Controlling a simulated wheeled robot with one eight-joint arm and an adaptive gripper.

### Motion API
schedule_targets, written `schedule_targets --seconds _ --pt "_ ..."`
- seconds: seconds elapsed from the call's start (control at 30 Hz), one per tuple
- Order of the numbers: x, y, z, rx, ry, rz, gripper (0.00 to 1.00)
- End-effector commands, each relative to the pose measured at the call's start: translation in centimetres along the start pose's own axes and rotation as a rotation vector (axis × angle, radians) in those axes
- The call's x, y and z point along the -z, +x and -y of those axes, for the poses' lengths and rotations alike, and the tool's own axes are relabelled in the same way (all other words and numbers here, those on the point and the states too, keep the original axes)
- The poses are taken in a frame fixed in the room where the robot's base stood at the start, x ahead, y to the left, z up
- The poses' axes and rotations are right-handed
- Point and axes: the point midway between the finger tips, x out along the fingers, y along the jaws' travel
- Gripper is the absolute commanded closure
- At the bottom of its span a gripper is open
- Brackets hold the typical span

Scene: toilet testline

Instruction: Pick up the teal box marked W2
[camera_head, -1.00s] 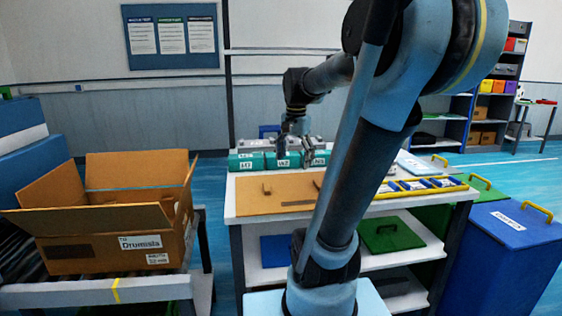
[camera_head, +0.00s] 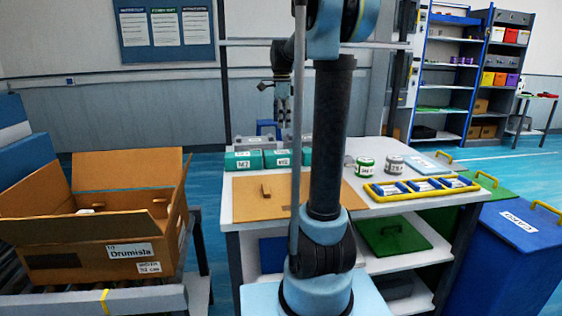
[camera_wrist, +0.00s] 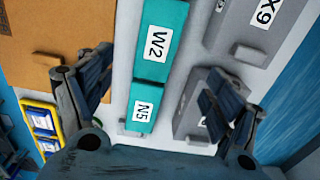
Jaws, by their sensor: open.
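The teal box marked W2 (camera_wrist: 160,40) lies under my gripper in the wrist view, label up, with its far end cut off by the top edge. In the head view it appears to be the middle teal box (camera_head: 283,159) in a row on the white table, its label hard to read. A second teal box, marked N5 (camera_wrist: 143,105), lies end to end with it. My gripper (camera_wrist: 158,70) is open and empty, its fingers on either side of the teal row. In the head view my gripper (camera_head: 282,128) is above the row's back side.
Grey boxes (camera_wrist: 265,30) lie alongside the teal row. A brown board (camera_head: 255,203) lies in front. Two cans (camera_head: 364,167) and a yellow-framed tray (camera_head: 422,187) are to the right. An open cardboard box (camera_head: 100,235) stands at the left.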

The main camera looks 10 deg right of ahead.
Motion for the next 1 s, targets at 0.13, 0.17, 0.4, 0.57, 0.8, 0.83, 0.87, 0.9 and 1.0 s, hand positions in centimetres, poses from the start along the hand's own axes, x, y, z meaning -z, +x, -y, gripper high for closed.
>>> schedule_targets --seconds 0.13,0.17,0.4,0.57,0.8,0.83,0.87,0.9,1.0 --pt "0.0 2.7 0.0 0.000 -0.001 0.000 0.17" --pt "0.0 3.2 0.0 0.000 -0.001 0.000 0.17" --pt "-0.1 7.2 0.0 0.000 -0.003 0.000 0.17" --pt "-0.1 9.1 0.0 0.000 -0.004 0.000 0.17" --pt "-0.1 10.3 -0.1 0.000 -0.005 0.000 0.17" --pt "-0.1 10.6 -0.1 0.000 -0.005 0.000 0.17" --pt "-0.1 10.9 -0.1 0.000 -0.005 0.000 0.17" --pt "-0.1 11.5 -0.2 0.000 -0.005 0.000 0.17" --pt "0.0 12.8 -0.3 0.000 -0.005 0.000 0.17"
